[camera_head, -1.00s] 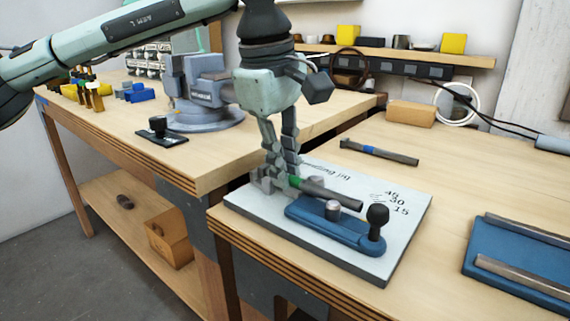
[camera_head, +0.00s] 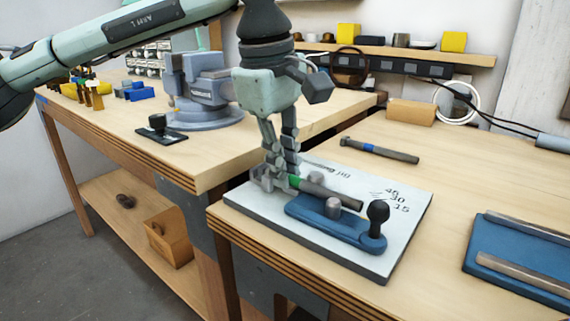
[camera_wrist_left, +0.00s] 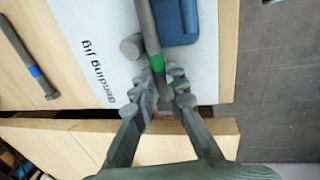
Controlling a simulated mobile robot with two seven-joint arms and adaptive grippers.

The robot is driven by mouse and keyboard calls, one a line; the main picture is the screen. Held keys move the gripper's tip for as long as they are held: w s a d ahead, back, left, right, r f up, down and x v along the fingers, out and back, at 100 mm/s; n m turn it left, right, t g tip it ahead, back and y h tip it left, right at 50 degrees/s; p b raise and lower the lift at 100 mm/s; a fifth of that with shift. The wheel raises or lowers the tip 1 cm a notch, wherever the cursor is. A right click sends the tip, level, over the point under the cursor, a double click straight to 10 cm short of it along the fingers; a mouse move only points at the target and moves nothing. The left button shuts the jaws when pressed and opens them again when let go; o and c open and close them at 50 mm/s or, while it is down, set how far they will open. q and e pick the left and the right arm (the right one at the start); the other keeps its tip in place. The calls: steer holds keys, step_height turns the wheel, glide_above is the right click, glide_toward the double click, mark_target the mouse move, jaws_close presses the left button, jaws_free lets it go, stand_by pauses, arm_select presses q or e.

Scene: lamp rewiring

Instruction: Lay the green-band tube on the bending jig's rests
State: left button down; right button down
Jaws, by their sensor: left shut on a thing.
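The green-band tube (camera_head: 330,193) is a dark grey rod with a green band near its left end. My left gripper (camera_head: 277,178) points down over the left side of the bending jig (camera_head: 400,232) and is shut on the tube by its green-band end. The left wrist view also shows the tube (camera_wrist_left: 147,25) leaving the fingertips (camera_wrist_left: 163,88). The tube lies low over the jig's white plate, beside the blue lever (camera_head: 330,227) and a grey post. Whether it touches the rests cannot be told. My right gripper is not in view.
A blue-band tube (camera_head: 379,151) lies on the bench behind the jig. A blue tray (camera_head: 520,262) with grey rods is at the right. A vise (camera_head: 205,90) stands on the left bench. The jig's black knob (camera_head: 377,215) stands up at its front right.

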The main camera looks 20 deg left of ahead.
arm_select(q)
steer(key=shift+f, duration=0.15)
steer(key=c, duration=1.5)
jaws_free()
steer(key=shift+o, duration=0.2)
step_height(320, 180, up, 12)
steer(key=s, duration=0.2)
steer(key=shift+s+a, duration=0.15)
steer(key=shift+a, duration=0.3)
steer(key=shift+f, duration=0.1)
